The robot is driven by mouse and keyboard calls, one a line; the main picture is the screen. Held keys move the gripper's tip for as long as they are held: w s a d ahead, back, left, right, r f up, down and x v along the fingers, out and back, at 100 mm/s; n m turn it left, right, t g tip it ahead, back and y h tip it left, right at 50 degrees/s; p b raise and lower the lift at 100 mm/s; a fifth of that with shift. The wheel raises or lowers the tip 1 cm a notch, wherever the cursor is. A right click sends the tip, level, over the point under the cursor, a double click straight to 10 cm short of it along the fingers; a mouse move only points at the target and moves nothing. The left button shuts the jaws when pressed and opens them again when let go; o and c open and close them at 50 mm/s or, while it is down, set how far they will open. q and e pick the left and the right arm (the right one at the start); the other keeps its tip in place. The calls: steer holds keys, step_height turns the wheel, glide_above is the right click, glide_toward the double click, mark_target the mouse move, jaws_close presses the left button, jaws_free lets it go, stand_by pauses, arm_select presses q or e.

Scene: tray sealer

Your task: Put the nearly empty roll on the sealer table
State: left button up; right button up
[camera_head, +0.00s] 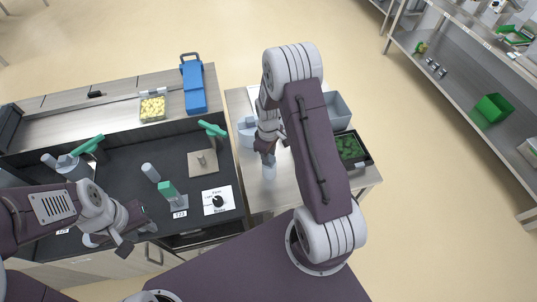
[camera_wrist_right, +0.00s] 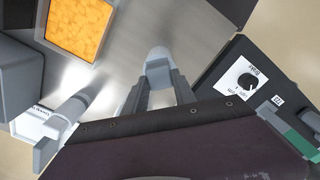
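A slim pale roll (camera_head: 269,172) stands out below my right gripper (camera_head: 266,153), over the light table right of the black counter. In the right wrist view the roll (camera_wrist_right: 158,62) is between the fingertips (camera_wrist_right: 160,80), which appear closed on its sides. Whether its lower end touches the table is unclear. My left gripper (camera_head: 130,232) is over the front of the black counter; its fingers look apart, with nothing between them. The light table (camera_head: 262,203) is partly hidden by my right arm.
A tray of green pieces (camera_head: 352,147) and a grey bin (camera_head: 338,108) are right of my arm. An orange-filled tray (camera_wrist_right: 78,27) shows in the wrist view.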

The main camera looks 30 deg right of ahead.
steer(key=o, duration=0.4)
step_height(320, 180, up, 12)
steer(key=s+a+m, duration=0.2)
steer(key=s, duration=0.2)
steer(key=s+a+r+m, duration=0.1)
steer(key=s+a+m, duration=0.1)
steer(key=s+a, duration=0.1)
steer(key=s+a+m+t, duration=0.1)
steer(key=s+a+m, duration=0.1)
steer(key=s, duration=0.3)
steer(key=shift+s+a+r+m, duration=0.15)
steer(key=shift+s+r+m, duration=0.15)
steer(key=shift+s+r, duration=0.1)
